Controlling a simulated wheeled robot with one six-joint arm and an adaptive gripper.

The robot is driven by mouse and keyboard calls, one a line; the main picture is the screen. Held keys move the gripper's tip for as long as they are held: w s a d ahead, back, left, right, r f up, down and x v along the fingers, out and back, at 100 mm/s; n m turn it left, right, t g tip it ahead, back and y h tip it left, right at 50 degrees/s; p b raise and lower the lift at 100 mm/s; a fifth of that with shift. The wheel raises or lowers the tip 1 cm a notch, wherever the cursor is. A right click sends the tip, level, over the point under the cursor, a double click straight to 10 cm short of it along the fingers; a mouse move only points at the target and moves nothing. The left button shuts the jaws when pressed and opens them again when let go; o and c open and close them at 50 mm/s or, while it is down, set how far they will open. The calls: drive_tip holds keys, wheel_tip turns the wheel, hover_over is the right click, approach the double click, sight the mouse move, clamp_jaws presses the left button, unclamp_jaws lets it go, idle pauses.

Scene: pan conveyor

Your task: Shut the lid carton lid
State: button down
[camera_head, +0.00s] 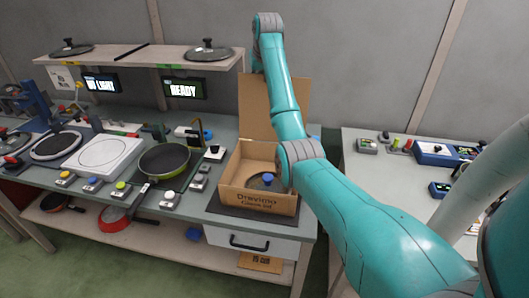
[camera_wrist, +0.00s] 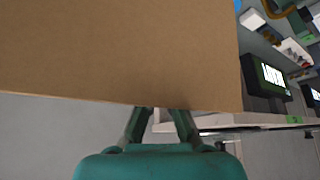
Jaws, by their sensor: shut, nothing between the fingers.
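In the wrist view the lid (camera_wrist: 120,50) fills the upper part as a cardboard panel. My gripper (camera_wrist: 160,122) shows at the bottom; its fingers pass behind the lid's edge, so the tips are hidden. I cannot tell whether they touch it.
A shelf (camera_head: 140,62) with glass lids and the READY sign (camera_head: 184,89) stands left of the carton lid. A green pan (camera_head: 164,160) and several buttons lie left of the carton. A drawer (camera_head: 250,241) is below. A second table (camera_head: 380,185) stands right.

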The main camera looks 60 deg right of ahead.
drive_tip(key=shift+r, duration=0.1)
idle(0.5)
wheel_tip(320, 180, up, 6)
drive_tip(key=shift+f, duration=0.1)
idle(0.5)
idle(0.4)
